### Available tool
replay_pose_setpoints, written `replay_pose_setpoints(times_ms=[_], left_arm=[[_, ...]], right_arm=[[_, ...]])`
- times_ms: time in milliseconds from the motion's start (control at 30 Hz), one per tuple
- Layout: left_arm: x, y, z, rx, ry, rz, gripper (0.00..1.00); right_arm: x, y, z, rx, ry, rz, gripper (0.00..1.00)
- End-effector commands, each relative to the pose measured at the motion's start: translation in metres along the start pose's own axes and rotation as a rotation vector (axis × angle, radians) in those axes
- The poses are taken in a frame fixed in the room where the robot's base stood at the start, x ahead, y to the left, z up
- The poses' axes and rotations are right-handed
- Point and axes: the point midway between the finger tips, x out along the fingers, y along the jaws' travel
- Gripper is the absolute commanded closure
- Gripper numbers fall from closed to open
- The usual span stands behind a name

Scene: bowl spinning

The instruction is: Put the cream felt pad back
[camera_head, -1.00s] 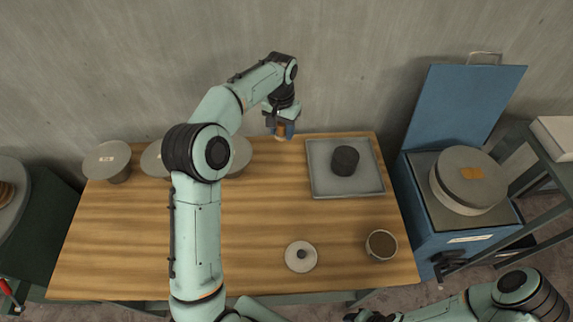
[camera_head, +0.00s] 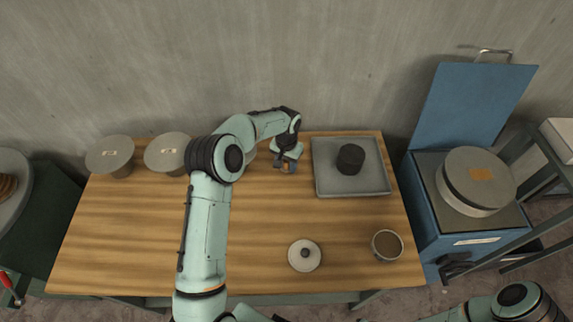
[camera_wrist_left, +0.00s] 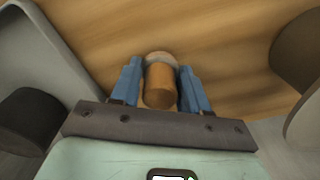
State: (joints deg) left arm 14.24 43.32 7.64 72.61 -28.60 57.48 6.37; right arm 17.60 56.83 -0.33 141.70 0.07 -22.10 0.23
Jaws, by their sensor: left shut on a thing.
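My left gripper (camera_head: 286,168) is over the back of the wooden table, just left of the grey tray. It is shut on a brown cylinder (camera_wrist_left: 160,88) with a pale cream end, which appears to be the cream felt pad (camera_wrist_left: 160,57). In the left wrist view the blue fingers stand on either side of the cylinder, with the cream end facing the wood. I cannot tell whether that end touches the table. The grey tray (camera_head: 325,189) holds a black cylinder (camera_head: 350,158). My right gripper is not in view.
Round grey-topped stands (camera_head: 110,153) line the table's back left, one partly behind my left arm. A pale knobbed lid (camera_head: 304,262) and a brown-filled cup (camera_head: 387,245) are at front right. A blue box with a raised lid (camera_head: 472,105) stands right. The table's middle is clear.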

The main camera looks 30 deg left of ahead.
Motion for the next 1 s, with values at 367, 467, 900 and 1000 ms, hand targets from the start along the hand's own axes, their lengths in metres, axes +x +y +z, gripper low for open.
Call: replay_pose_setpoints(times_ms=[367, 467, 900, 1000], left_arm=[[0.009, 0.0, 0.0, 0.0, 0.0, 0.0, 0.8], [0.012, 0.0, 0.0, 0.0, 0.001, 0.001, 0.49], [0.005, 0.0, 0.0, -0.001, 0.002, 0.0, 0.3], [-0.007, 0.0, -0.001, 0.0, 0.005, 0.0, 0.3]], right_arm=[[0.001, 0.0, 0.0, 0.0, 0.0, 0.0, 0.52], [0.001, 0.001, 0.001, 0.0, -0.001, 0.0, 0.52], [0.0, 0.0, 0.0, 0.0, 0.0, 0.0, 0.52], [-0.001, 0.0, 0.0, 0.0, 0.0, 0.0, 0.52]])
